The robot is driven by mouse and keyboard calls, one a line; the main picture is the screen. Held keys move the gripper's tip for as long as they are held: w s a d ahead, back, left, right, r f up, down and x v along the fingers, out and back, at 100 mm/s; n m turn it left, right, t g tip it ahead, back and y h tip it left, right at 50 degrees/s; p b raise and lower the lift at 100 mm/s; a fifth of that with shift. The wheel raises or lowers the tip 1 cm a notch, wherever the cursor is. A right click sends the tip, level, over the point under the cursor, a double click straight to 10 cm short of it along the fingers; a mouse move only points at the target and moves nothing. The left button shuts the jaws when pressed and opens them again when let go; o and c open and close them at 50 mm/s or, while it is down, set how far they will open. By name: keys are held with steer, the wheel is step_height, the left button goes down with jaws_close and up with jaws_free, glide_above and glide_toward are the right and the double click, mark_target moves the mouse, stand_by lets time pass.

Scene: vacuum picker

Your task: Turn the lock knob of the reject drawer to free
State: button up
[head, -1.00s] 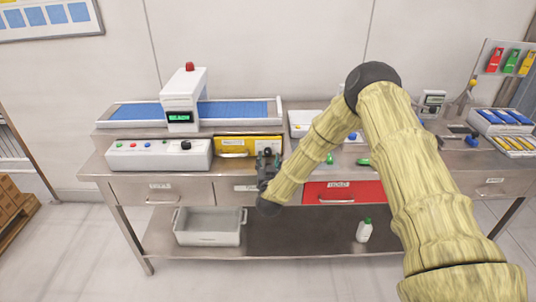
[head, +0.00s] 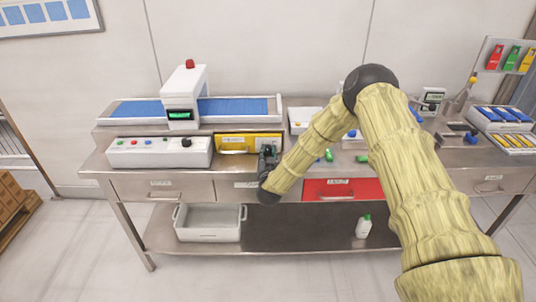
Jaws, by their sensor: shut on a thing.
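The yellow drawer (head: 233,143), with a handle and a small label, is shut in the steel housing below the conveyor. I take it for the reject drawer, though its label is too small to read. My gripper (head: 268,152) is at the right end of its front, pointing at it, with its dark fingers closed. The lock knob is hidden behind the fingers, which are shut on it at that spot. Which way the knob points cannot be seen.
A white control box (head: 158,153) with coloured buttons and a black knob stands left of the yellow drawer. A red drawer (head: 343,190) is below the bench top. Small green parts (head: 329,155) lie right of my forearm. A grey bin (head: 208,236) sits on the lower shelf.

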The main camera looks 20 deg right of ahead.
steer(key=shift+f+m+b, duration=0.15)
steer(key=shift+m+b, duration=0.15)
steer(key=shift+b, duration=0.25)
steer(key=shift+m+b, duration=0.4)
steer(key=shift+b, duration=0.1)
steer(key=o, duration=1)
steer(key=shift+o, duration=0.2)
steer(key=v, duration=1.2)
steer(key=shift+r, duration=0.2)
